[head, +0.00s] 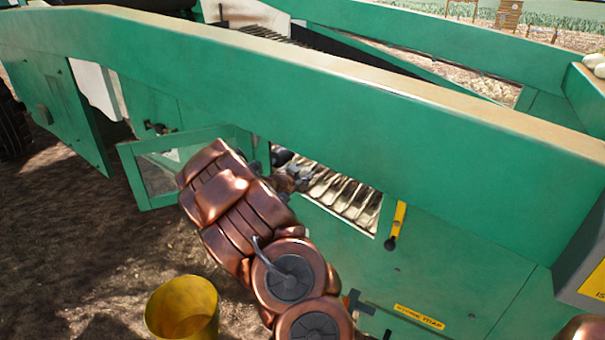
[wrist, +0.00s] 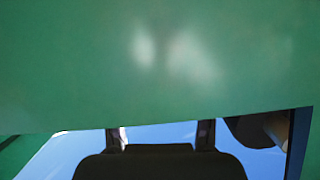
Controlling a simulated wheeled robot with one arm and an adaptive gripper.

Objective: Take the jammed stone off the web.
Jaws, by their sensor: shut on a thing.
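The web (head: 345,195) is a row of pale rods seen through an opening in the green side of the machine. My gripper (head: 300,178) is at the left part of this opening, beside the rods. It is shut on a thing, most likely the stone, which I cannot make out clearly. A dark rounded shape (head: 281,156) shows just behind the gripper; I cannot tell whether it is the stone or a machine part. In the wrist view, the dark gripper (wrist: 160,140) is at the bottom with its two fingers apart, and a green panel (wrist: 160,60) fills most of the picture.
A green framed door (head: 160,195) stands open left of my arm. A long green beam (head: 400,110) runs above the opening. A yellow lever (head: 397,222) is right of the opening. A yellow bucket (head: 182,312) stands on the soil below. Bare ground lies at lower left.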

